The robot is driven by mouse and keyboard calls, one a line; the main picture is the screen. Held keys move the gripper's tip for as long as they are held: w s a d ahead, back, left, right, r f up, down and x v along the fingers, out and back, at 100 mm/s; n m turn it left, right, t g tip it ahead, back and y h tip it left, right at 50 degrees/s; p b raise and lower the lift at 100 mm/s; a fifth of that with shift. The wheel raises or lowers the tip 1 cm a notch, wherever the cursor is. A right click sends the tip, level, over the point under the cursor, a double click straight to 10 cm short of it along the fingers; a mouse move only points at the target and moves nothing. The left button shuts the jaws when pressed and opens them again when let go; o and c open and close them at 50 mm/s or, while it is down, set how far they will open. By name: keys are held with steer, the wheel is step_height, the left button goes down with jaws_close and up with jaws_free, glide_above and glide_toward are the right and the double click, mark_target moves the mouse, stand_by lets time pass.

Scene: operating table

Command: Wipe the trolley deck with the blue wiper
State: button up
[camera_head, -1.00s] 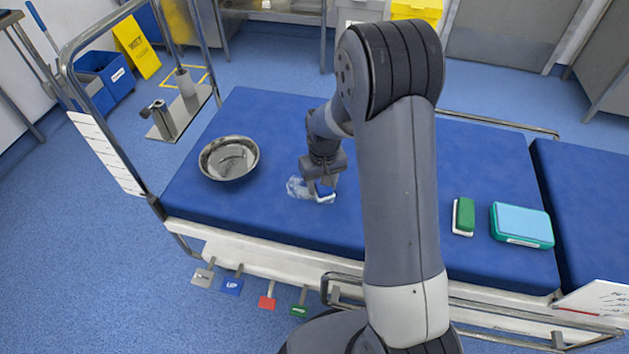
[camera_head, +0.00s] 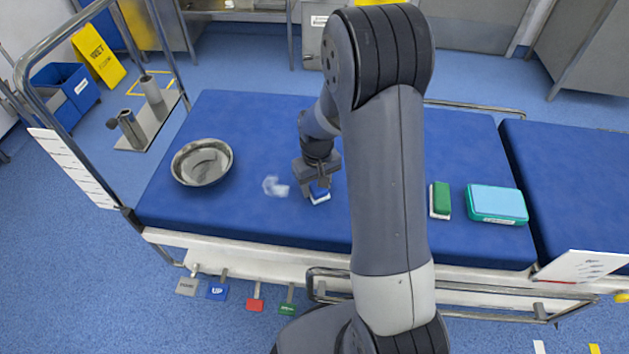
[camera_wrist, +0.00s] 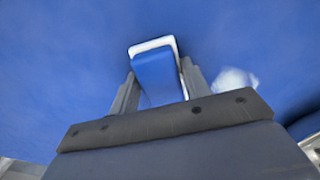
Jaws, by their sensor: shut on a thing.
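The blue wiper with a white base (camera_head: 319,195) is in my gripper (camera_head: 316,184), at or just above the blue deck (camera_head: 240,120); contact is not clear. In the wrist view the wiper (camera_wrist: 156,72) sits between the two fingers of my gripper (camera_wrist: 158,85), which are shut on it. A whitish smear (camera_head: 275,187) lies on the deck just left of the wiper. It also shows in the wrist view (camera_wrist: 236,80), blurred, to the right of the fingers. My arm hides part of the deck's middle.
A metal bowl (camera_head: 202,162) stands on the deck at left. A green and white block (camera_head: 440,200) and a teal box with a light-blue top (camera_head: 497,204) lie at right. A metal rail (camera_head: 22,85) rises at the left end. The deck between bowl and smear is bare.

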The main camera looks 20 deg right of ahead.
mark_target(262, 188)
steer(key=shift+s+a, duration=0.2)
steer(key=shift+s, duration=0.05)
steer(key=shift+w+a+p, duration=0.2)
steer(key=shift+w+a, duration=0.7)
steer(key=shift+a, duration=1.3)
steer(key=shift+w+a+p, duration=0.15)
steer(key=shift+w+a, duration=0.8)
steer(key=shift+a, duration=1.3)
steer(key=shift+w+a+p, duration=0.2)
steer(key=shift+w+a, duration=0.7)
steer(key=shift+a, duration=1.3)
steer(key=shift+r+p, duration=2.1)
steer(key=shift+r, duration=0.9)
steer(key=shift+r+p, duration=1.05)
steer(key=shift+r, duration=0.45)
steer(key=shift+d, duration=0.1)
